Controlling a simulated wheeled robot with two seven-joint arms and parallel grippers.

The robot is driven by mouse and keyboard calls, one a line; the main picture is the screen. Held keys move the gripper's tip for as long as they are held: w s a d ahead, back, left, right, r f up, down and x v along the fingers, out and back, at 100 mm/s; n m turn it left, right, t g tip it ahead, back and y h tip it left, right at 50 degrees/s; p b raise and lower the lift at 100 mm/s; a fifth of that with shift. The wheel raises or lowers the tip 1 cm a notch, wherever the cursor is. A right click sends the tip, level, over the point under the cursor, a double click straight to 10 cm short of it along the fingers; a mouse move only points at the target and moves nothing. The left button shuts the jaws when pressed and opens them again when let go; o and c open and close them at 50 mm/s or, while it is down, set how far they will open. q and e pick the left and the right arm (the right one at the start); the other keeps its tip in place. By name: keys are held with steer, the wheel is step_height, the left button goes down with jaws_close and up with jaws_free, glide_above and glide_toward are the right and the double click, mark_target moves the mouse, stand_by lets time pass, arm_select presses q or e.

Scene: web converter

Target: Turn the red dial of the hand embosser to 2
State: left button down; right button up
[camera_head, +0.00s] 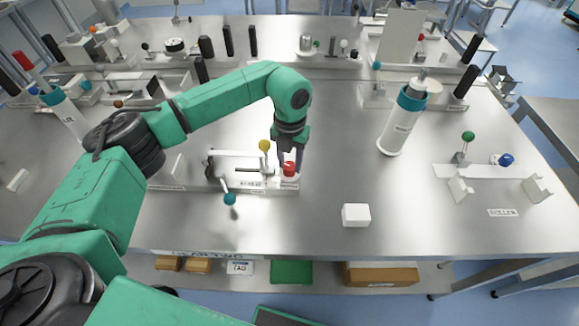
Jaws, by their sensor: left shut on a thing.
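The hand embosser (236,178) stands on the metal table left of the middle, with a white frame, a yellow knob and a teal ball lever. Its red dial (289,169) sits at its right end on a white base. My left gripper (289,160) points down over the dial, its fingers shut on the red dial from both sides. The fingers hide part of the dial, and its numbers are too small to read. My right gripper is not in view.
A white block (356,215) lies near the front edge. A white bottle with a teal collar (402,122) stands to the right. A bracket device with a green knob (468,137) is at far right. Several fixtures line the back.

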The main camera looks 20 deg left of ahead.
arm_select(q)
steer(key=m+b, duration=0.2)
steer(key=m, duration=0.1)
steer(key=shift+d+f+m, duration=0.1)
steer(key=shift+m, duration=0.2)
steer(key=shift+m+b, duration=0.95)
steer(key=shift+m, duration=0.15)
steer(key=shift+r, duration=0.2)
steer(key=c, duration=0.7)
jaws_free()
steer(key=shift+c, duration=0.2)
